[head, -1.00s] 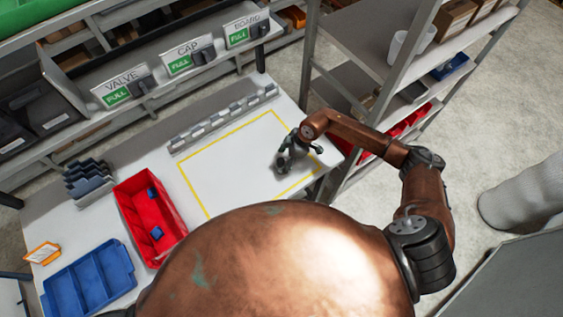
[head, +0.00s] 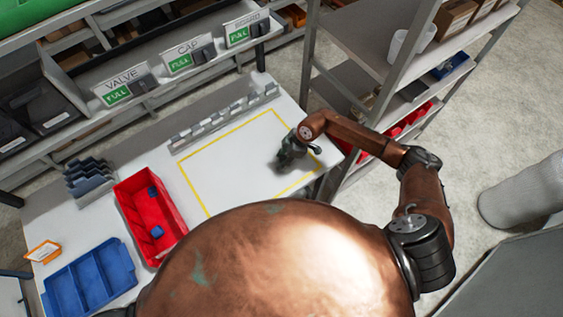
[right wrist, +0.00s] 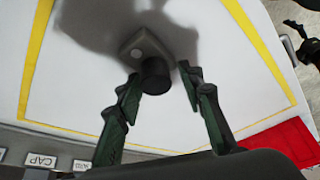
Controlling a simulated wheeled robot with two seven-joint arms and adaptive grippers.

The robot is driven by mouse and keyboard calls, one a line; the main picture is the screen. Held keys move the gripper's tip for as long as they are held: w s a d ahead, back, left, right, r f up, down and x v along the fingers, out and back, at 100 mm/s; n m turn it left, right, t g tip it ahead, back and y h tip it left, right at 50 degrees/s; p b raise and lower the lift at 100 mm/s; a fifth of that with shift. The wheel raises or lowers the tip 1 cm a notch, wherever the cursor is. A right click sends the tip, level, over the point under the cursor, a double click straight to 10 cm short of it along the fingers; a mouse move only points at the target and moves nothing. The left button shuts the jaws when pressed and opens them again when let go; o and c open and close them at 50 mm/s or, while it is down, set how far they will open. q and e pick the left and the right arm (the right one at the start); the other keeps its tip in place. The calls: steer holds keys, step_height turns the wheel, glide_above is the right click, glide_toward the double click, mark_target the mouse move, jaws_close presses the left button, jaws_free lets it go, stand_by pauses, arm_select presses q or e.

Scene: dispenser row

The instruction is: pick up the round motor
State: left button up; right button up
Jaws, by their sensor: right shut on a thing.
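The round motor (right wrist: 154,76) shows in the right wrist view as a black cylinder with a grey flanged plate at its far end. It is inside the yellow-outlined area of the white table. My right gripper (right wrist: 158,80) has its two green fingers on either side of the black cylinder, shut on it. In the head view my right gripper (head: 284,158) is low over the right part of the outlined area, and I cannot make out the motor apart from it. My left gripper is not in view.
A red bin (head: 166,236) with small blue parts and a blue divided tray (head: 64,290) stand at the left. A grey slotted strip (head: 212,124) runs behind the outlined area. A shelf rack (head: 372,50) stands close at the right. The outlined area's middle is clear.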

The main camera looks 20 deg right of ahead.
steer(key=c, duration=0.5)
